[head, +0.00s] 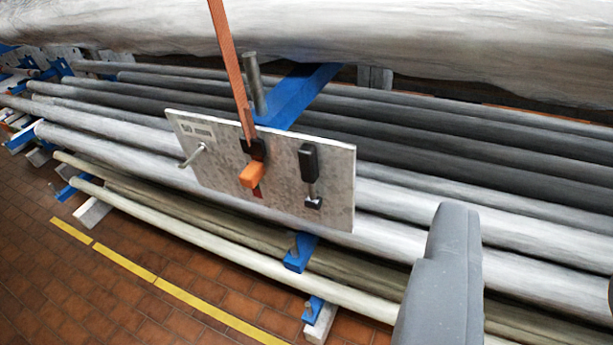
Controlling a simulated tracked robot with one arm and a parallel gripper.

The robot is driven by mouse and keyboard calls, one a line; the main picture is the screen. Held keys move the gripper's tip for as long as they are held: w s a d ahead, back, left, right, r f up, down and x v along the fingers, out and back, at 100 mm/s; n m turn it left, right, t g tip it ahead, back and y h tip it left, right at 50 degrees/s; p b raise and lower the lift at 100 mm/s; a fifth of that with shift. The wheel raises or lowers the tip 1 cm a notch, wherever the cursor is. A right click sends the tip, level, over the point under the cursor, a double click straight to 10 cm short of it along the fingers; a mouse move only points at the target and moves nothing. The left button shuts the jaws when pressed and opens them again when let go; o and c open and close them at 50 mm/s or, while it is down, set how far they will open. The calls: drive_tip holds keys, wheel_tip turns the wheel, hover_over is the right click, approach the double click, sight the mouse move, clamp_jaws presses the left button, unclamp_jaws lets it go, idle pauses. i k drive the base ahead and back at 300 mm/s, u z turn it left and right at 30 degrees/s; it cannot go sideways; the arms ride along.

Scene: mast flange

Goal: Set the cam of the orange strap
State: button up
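An orange strap (230,70) runs down from the top edge of the picture to a grey metal plate (330,205). It meets a black buckle (252,149) on the plate. An orange cam lever (252,175) sits just below the buckle, with a short reddish strap end under it. Whether the cam is locked cannot be told. A grey part of my gripper or arm (440,280) stands at the lower right, apart from the plate. No pair of fingertips shows clearly, and nothing is seen held.
The plate also carries a metal pin (192,156) at left and a black-handled latch (309,170) at right. A metal post (256,83) stands behind it by a blue beam (300,92). Long pipes (440,150) lie behind. A large pale pole (400,40) crosses above.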

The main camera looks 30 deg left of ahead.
sight(308, 155)
drive_tip(key=z, duration=1.05)
drive_tip(key=k, duration=1.2)
drive_tip(key=u, duration=1.1)
drive_tip(key=i, duration=0.5)
drive_tip(key=z, duration=0.05)
